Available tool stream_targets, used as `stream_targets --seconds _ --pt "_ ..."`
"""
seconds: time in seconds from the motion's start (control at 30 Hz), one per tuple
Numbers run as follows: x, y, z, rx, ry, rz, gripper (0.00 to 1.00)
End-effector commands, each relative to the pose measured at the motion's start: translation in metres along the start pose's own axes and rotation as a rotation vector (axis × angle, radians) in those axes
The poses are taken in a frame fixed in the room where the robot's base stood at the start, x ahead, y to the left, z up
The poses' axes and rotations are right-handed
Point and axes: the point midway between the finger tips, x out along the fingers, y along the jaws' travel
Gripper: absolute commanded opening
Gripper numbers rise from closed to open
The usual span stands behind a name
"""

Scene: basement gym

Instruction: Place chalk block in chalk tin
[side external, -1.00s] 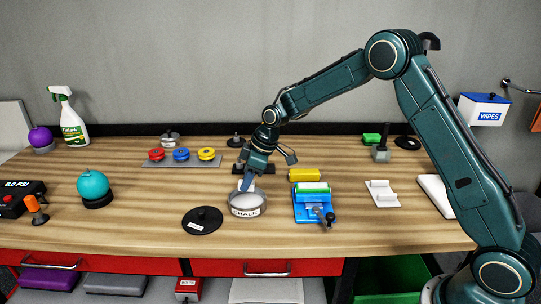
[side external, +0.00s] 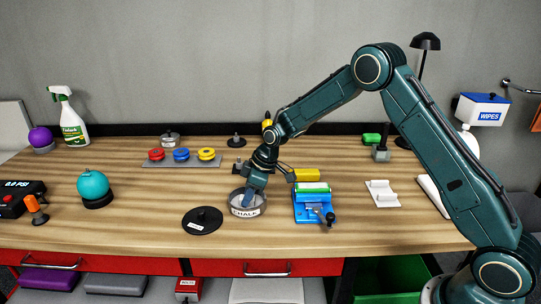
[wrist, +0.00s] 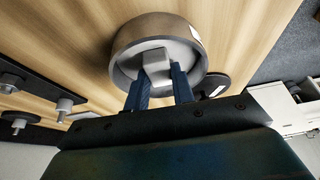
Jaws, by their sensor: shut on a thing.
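The chalk tin (side external: 248,209) is a round grey metal tin with a CHALK label, open at the top, near the middle of the bench. My gripper (side external: 248,196) points down with its blue fingers inside the tin's rim. In the wrist view, my gripper (wrist: 160,75) is shut on the pale chalk block (wrist: 155,57), which sits within the tin's opening (wrist: 122,62). Whether the block touches the tin's floor cannot be told. In the side view the block is hidden by the fingers and the tin wall.
A tray (side external: 181,160) of coloured discs is behind left.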

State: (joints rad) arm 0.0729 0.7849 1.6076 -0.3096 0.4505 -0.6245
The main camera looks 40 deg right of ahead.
Motion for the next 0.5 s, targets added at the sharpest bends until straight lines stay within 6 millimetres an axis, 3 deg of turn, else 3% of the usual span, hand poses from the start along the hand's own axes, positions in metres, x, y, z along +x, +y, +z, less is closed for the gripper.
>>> stream_targets --seconds 0.27,0.3,0.37,0.5 --pt "0.0029 0.0001 0.0012 0.0 0.0 0.0 0.06" --pt "0.0025 0.0001 0.001 0.0 0.0 0.001 0.32" --pt "0.0024 0.0001 0.001 0.0 0.0 0.0 0.44" --pt "0.0024 0.0001 0.001 0.0 0.0 0.0 0.46"
